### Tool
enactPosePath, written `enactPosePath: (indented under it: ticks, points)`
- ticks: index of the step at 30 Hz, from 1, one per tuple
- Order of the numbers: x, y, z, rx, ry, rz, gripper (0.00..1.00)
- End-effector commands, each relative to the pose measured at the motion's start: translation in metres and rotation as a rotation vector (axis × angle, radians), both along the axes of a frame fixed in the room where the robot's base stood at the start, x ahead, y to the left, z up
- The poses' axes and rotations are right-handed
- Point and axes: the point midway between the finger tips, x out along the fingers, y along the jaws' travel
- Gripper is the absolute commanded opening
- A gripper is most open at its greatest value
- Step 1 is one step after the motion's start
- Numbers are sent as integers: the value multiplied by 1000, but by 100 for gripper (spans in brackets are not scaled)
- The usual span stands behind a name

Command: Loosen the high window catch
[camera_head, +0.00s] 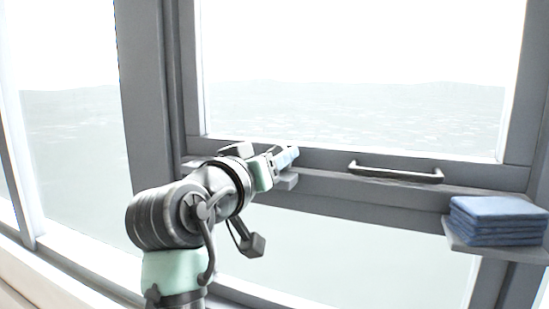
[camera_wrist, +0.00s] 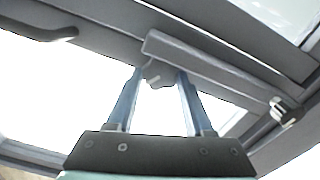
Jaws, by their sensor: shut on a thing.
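The window catch is a grey lever (camera_wrist: 215,68) on the frame in the wrist view. It has a rounded knob (camera_wrist: 158,73) at one end and a pale pivot fitting (camera_wrist: 284,110) at the other. My gripper (camera_wrist: 160,76) has its two blue fingers on either side of the knob and is shut on it. In the head view my gripper (camera_head: 287,157) reaches the window's lower rail, left of the bar handle. There my own wrist and fingers hide most of the catch.
A dark bar handle (camera_head: 396,173) is fixed on the rail to the right; it also shows in the wrist view (camera_wrist: 38,30). Folded blue cloths (camera_head: 498,219) lie on a small grey shelf (camera_head: 462,239) at far right. A thick upright post (camera_head: 146,95) stands left of the sash.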

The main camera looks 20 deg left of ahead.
Motion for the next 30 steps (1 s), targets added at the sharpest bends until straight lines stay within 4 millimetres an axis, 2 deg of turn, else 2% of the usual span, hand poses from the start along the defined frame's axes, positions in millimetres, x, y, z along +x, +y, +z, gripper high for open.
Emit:
enactPosePath:
  ticks: [9, 23, 24, 29, 30]
  points:
    - [0, 1, 2, -111, -1, 0, 0]
    - [-1, 1, 3, -127, -2, 1, 0]
    - [-1, 1, 3, -126, -3, 2, 54]
    - [-1, 1, 2, -126, -2, 1, 82]
    - [-1, 1, 2, -126, -1, 1, 82]
